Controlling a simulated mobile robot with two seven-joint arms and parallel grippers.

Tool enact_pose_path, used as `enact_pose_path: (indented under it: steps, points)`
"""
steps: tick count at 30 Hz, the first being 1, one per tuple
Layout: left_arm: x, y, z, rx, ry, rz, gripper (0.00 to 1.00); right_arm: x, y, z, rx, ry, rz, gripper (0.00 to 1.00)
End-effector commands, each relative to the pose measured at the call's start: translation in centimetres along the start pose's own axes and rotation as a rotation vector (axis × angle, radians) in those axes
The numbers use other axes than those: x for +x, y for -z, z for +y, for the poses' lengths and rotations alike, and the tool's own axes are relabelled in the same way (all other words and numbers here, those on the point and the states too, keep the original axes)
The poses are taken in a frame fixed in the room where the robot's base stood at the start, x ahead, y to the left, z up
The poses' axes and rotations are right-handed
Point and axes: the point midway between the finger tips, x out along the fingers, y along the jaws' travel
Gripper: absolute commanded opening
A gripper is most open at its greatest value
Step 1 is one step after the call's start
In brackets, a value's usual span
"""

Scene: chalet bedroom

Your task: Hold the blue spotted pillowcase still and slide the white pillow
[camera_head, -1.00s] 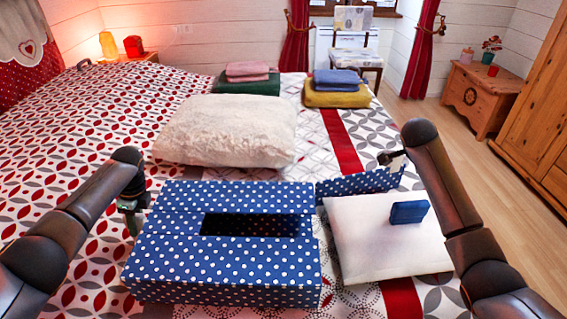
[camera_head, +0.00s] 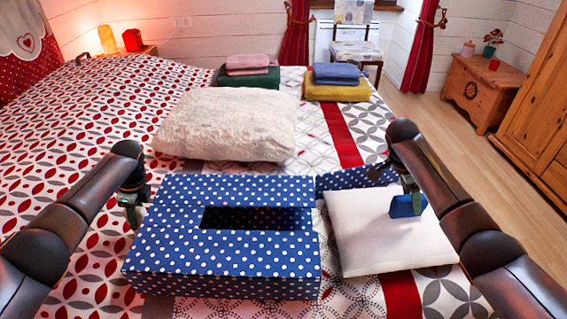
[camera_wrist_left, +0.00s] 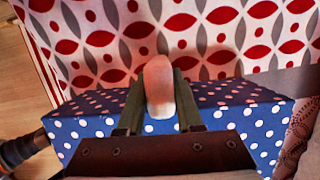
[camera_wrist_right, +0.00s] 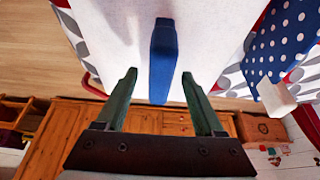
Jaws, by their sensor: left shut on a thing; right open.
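The blue spotted pillowcase (camera_head: 225,265) lies on the bed like a box, with a dark opening in its top. The white pillow (camera_head: 375,250) lies flat to its right, its left edge close to the pillowcase. A blue tab (camera_head: 402,207) stands up from the pillow; it also shows in the right wrist view (camera_wrist_right: 163,60). My left gripper (camera_head: 133,200) is at the pillowcase's left side, shut on a peach-and-white tab (camera_wrist_left: 160,88). My right gripper (camera_head: 410,186) is open above the pillow, its fingers (camera_wrist_right: 162,98) on either side of the blue tab.
A blue spotted flap (camera_head: 345,180) stands behind the pillow, with a white block (camera_wrist_right: 275,97) on it. A cream fluffy pillow (camera_head: 228,124) lies behind the pillowcase. Folded stacks of pink and green (camera_head: 248,77) and blue and yellow (camera_head: 337,92) lie further back.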

Motion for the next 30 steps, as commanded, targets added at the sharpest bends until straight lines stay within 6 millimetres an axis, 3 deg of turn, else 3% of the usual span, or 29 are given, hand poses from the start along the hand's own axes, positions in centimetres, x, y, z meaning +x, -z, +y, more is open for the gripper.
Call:
enact_pose_path:
  steps: [3,9,20,30]
  points:
    - [0.0,0.0,0.0,0.000,0.000,0.000,0.00,1.9,0.0,0.1,0.001,-0.002,0.000,0.70]
    - [0.0,0.0,0.0,0.000,0.000,0.000,0.00,3.7,0.0,0.0,0.001,0.001,0.000,0.70]
    - [0.0,0.0,0.0,0.000,0.000,0.000,0.00,4.1,0.0,0.0,0.001,0.001,0.000,0.69]
    - [0.0,0.0,0.0,0.000,0.001,0.000,0.00,4.1,0.0,0.0,0.001,0.002,0.000,0.31]
